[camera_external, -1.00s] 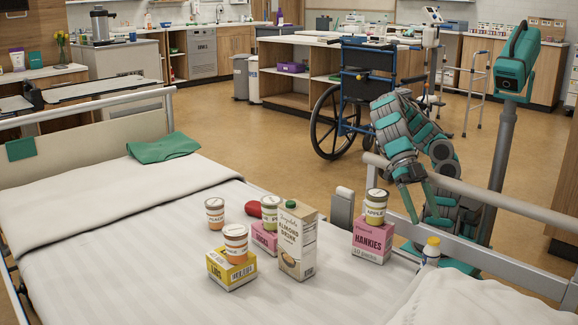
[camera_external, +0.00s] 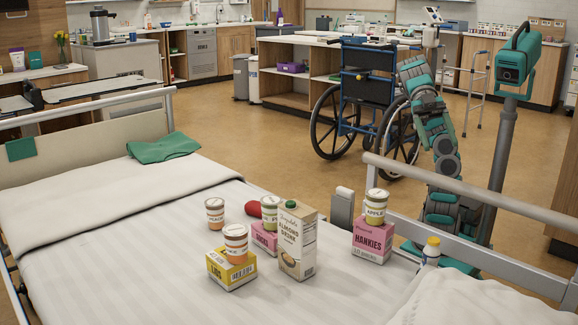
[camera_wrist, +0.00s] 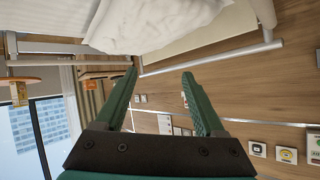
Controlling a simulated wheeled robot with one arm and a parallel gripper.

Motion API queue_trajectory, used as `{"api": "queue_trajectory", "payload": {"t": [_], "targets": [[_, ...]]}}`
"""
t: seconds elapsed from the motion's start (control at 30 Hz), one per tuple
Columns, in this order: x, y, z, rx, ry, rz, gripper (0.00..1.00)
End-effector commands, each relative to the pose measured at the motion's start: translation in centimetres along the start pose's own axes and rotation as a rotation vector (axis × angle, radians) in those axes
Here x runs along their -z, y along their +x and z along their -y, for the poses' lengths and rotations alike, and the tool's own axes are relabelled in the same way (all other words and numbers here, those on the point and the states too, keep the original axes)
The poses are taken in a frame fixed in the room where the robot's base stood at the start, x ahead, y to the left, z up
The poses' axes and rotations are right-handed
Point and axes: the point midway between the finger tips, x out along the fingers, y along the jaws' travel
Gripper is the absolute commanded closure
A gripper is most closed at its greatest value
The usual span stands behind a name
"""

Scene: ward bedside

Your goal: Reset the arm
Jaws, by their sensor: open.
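My gripper (camera_wrist: 158,88) shows in the wrist view with its two green fingers spread apart and nothing between them. In the wrist view it faces a wood-panelled wall and a bed end with white bedding, seen tilted. In the external view my arm is raised and folded behind the bed's right rail, beside the wheelchair. The gripper's fingers cannot be made out there.
On the bed (camera_external: 90,235) stand an almond drink carton (camera_external: 298,240), a yellow box (camera_external: 231,270), a pink Hankies box (camera_external: 372,242) with a jar (camera_external: 375,207) on top, and other jars. The bed rail (camera_external: 470,190) and wheelchair (camera_external: 365,95) are close to my arm.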

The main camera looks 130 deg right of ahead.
Motion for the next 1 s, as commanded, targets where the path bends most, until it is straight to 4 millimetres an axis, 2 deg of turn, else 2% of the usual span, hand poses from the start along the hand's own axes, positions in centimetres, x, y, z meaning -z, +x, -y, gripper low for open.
{"api": "queue_trajectory", "payload": {"t": [0.03,0.07,0.13,0.27,0.47,0.63,0.7,0.77,0.8,0.9,1.0], "targets": [[0.3,-0.8,2.1,0.005,0.041,-0.004,0.29],[0.3,-1.0,3.4,0.013,0.072,-0.002,0.29],[-0.6,-1.2,6.4,0.036,0.141,0.021,0.29],[-4.7,0.1,10.7,0.085,0.232,0.137,0.29],[-13.6,2.4,15.1,0.183,0.273,0.389,0.29],[-22.3,2.4,18.2,0.272,0.286,0.636,0.29],[-25.8,1.9,18.2,0.258,0.309,0.739,0.29],[-28.4,1.3,16.6,0.187,0.342,0.815,0.29],[-30.0,0.8,14.9,0.119,0.37,0.857,0.29],[-33.1,-0.9,10.2,-0.073,0.437,0.931,0.29],[-35.4,-3.5,6.0,-0.255,0.497,0.984,0.29]]}}
